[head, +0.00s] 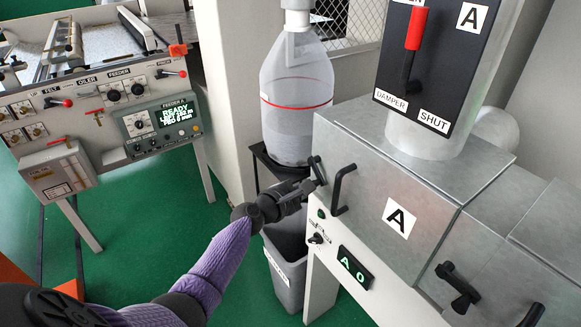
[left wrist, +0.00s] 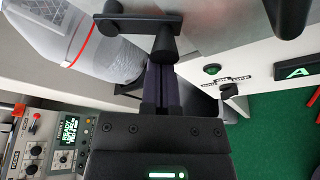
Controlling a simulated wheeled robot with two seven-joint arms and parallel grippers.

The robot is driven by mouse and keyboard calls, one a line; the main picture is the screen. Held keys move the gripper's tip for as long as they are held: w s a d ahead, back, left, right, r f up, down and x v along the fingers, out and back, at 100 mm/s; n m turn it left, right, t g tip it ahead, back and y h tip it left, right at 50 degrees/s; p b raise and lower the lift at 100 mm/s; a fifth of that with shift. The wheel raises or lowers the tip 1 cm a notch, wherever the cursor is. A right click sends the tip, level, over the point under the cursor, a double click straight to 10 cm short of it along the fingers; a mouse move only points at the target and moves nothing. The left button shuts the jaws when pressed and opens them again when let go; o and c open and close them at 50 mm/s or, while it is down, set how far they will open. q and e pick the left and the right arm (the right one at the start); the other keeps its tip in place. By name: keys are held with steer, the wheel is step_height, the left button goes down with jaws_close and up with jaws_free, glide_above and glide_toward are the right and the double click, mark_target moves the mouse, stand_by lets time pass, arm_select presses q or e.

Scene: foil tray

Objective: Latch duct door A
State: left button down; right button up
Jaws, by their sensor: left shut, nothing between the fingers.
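Duct door A (head: 365,205) is the grey metal panel with a white A label, on the front of the duct at right in the head view. Its black bar handle (head: 341,190) stands on the panel's left part; part of it shows at the top right of the left wrist view (left wrist: 288,14). A black latch lever (head: 317,168) sits at the panel's left edge; it also shows in the left wrist view (left wrist: 138,23). My right gripper is out of view.
A damper lever with a red grip (head: 415,30) is above the door. A second black latch (head: 459,288) is at lower right. A feeder console (head: 160,125) stands at left.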

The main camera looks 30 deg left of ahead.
mark_target(318, 183)
arm_select(q)
steer(key=shift+s+d+r+n+g+h+p, duration=0.1)
steer(key=shift+d+r+n+g+h+p, duration=0.3)
steer(key=shift+n+p, duration=0.6)
steer(key=shift+s+d+r+n+g+h+p, duration=0.2)
steer(key=shift+r+n+h+p, duration=0.25)
steer(key=shift+n+p, duration=0.55)
steer(key=shift+s+d+r+n+g+h+p, duration=0.1)
steer(key=shift+d+r+n+g+h+p, duration=0.3)
steer(key=shift+n+p, duration=0.55)
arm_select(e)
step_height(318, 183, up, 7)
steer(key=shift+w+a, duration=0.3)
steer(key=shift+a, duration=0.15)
arm_select(q)
steer(key=shift+a, duration=0.1)
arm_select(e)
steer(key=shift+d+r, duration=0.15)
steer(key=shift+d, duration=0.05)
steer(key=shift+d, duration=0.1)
